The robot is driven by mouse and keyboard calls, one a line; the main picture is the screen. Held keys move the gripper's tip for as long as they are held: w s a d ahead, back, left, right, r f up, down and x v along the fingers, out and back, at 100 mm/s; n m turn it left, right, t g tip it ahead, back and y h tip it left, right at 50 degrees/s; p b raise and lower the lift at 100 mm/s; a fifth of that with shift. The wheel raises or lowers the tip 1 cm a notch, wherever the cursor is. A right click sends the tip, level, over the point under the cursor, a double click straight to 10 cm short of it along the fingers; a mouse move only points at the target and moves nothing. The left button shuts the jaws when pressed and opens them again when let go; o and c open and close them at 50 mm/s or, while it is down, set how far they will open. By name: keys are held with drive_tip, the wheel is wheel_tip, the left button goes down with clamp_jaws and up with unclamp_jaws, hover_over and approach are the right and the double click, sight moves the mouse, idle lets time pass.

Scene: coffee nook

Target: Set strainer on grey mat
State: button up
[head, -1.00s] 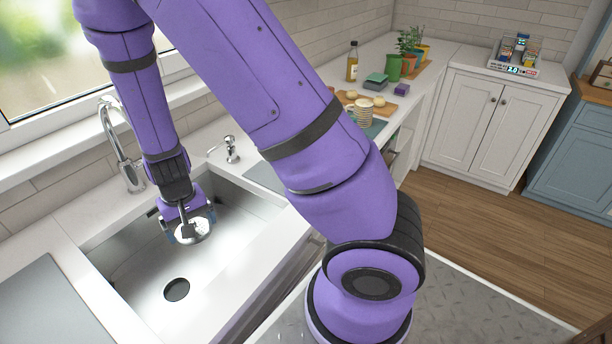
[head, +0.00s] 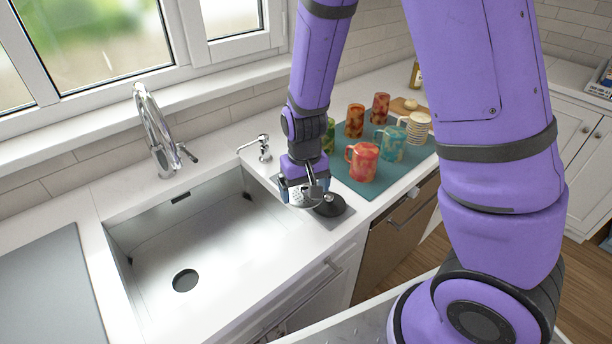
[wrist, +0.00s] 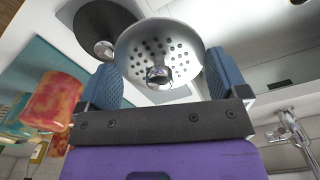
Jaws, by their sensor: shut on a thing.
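The strainer (wrist: 145,40) is a round metal disc with holes and a small centre knob, seen in the wrist view between my blue fingers. It also shows in the head view (head: 299,199). My gripper (head: 304,190) is shut on it, just right of the sink. A grey mat (head: 346,227) lies on the counter right of the sink, partly hidden by my gripper and a black round stopper (head: 330,206) with a knob. The strainer is beside the stopper, over the mat's left part; I cannot tell whether it touches the mat.
A teal mat (head: 348,185) with several coloured mugs lies just beyond, a red-orange mug (head: 362,162) nearest. The empty sink (head: 215,245), faucet (head: 160,135) and soap dispenser (head: 263,148) are to the left. Another grey slab (head: 55,290) lies left of the sink.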

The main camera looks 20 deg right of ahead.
drive_tip(key=w, duration=0.3)
drive_tip(key=w+d, duration=0.1)
drive_tip(key=w, duration=0.3)
drive_tip(key=w+d+f, duration=0.1)
drive_tip(key=w, duration=0.2)
drive_tip(key=shift+w+d, duration=0.2)
drive_tip(key=shift+w, duration=0.05)
drive_tip(key=shift+f, duration=1.75)
drive_tip(key=shift+f, duration=0.15)
drive_tip(key=o, duration=0.6)
wheel_tip(320, 180, up, 12)
drive_tip(key=shift+r, duration=0.25)
